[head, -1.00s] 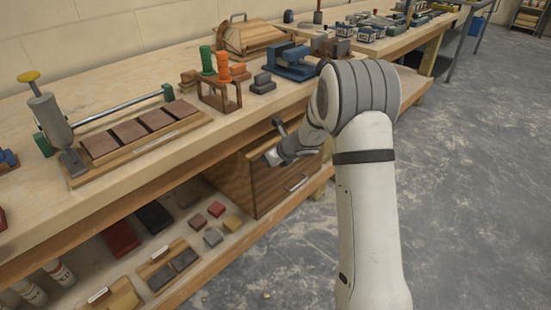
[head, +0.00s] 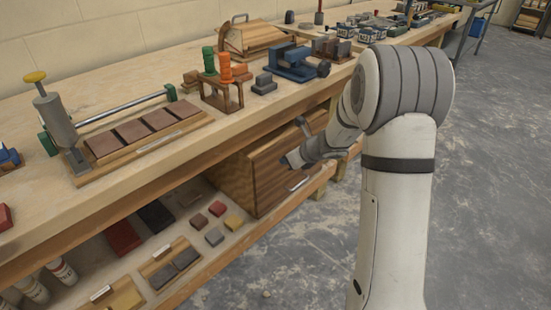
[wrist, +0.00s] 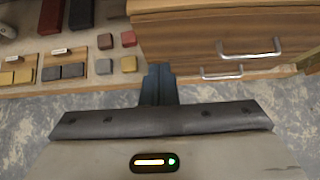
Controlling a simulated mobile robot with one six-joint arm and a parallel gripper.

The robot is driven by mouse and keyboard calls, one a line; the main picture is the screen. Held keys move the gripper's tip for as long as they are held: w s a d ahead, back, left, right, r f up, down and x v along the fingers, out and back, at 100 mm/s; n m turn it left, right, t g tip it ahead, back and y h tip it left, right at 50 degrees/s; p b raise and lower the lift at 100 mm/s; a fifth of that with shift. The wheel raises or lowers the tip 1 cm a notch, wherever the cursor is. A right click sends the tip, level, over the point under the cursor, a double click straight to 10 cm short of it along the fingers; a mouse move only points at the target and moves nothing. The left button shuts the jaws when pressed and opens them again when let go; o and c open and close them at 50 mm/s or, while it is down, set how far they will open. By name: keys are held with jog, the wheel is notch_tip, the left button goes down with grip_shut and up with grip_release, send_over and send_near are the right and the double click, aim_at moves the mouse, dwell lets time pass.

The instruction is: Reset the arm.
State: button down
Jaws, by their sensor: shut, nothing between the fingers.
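My gripper (head: 287,162) shows in the head view in front of the wooden drawer box under the bench, at the end of my folded arm. In the wrist view my gripper (wrist: 158,72) has its dark fingers together, with nothing between them. It points toward the lower shelf's front edge, just left of the drawer box, and looks apart from it. My arm hides part of the box's right side in the head view.
The wooden drawer box (head: 262,178) has metal handles (wrist: 250,50) facing out. Small coloured blocks (head: 215,208) lie on the lower shelf left of it. The workbench top (head: 150,190) holds several tools and fixtures. The grey floor (head: 480,200) at right is clear.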

jog(key=s+a+r+n+g+p, duration=0.1)
jog(key=s+r+n+g+p, duration=0.1)
jog(key=s+r+n+p, duration=0.65)
jog(key=s+a+r+n+g+p, duration=0.1)
jog(key=s+r+n+p, duration=0.45)
jog(key=s+r, duration=0.6)
jog(key=s+d+r+n+h+p, duration=0.3)
jog(key=s+r+n+p, duration=0.1)
jog(key=s+r+n, duration=0.3)
jog(key=s+d+r+n+g+h+p, duration=0.1)
jog(key=s+d+r+n+h+p, duration=0.2)
jog(key=s+r+n+p, duration=0.2)
notch_tip(320, 180, up, 3)
jog(key=shift+s+d+r+n+g+p, duration=0.15)
jog(key=shift+s+d+n+g+p, duration=0.15)
jog(key=shift+s+n, duration=0.75)
jog(key=shift+a, duration=0.1)
